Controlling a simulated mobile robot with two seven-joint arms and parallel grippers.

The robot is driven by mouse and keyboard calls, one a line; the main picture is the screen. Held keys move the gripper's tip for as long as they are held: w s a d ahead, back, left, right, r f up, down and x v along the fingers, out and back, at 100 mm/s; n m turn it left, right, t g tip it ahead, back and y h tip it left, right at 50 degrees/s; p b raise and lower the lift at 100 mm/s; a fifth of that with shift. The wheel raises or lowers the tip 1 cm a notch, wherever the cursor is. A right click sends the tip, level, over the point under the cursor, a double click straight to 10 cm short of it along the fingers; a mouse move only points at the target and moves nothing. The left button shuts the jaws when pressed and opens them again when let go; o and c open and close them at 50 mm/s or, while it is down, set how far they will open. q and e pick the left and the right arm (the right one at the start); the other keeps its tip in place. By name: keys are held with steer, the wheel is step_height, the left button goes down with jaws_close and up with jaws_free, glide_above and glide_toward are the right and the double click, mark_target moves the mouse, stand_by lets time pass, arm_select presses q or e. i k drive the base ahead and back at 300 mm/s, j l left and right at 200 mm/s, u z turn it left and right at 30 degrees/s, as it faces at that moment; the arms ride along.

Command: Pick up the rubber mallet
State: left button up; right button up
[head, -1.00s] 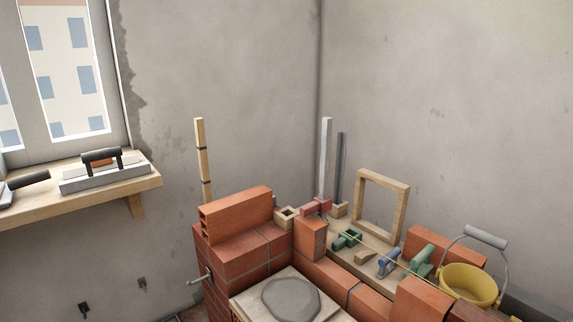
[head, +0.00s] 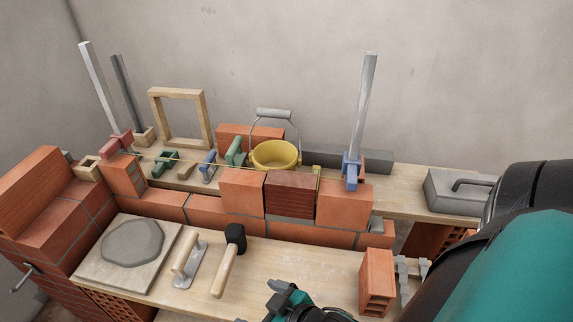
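The rubber mallet lies on the near wooden plank, its black head (head: 235,237) pointing away and its pale wooden handle (head: 223,274) toward me. A trowel or float with a wooden grip (head: 186,256) lies just left of it. A teal and dark-grey gripper (head: 283,292) shows at the bottom edge, right of and nearer than the mallet, apart from it. I take it as my right one, since my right arm fills the lower right. My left gripper is not in view.
A mortar board (head: 90,268) with a grey mound is at left. An upright brick (head: 376,280) and a grey clamp-like tool (head: 403,276) are at right. Bricks, a yellow bucket (head: 277,155) and a blue-based clamp (head: 352,168) stand behind.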

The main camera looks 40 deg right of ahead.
mark_target(235, 234)
steer(key=k+j+z, duration=0.1)
steer(key=z, duration=0.3)
steer(key=k+z, duration=0.25)
steer(key=z, duration=0.15)
steer(key=k+z, duration=0.15)
steer(key=z, duration=0.25)
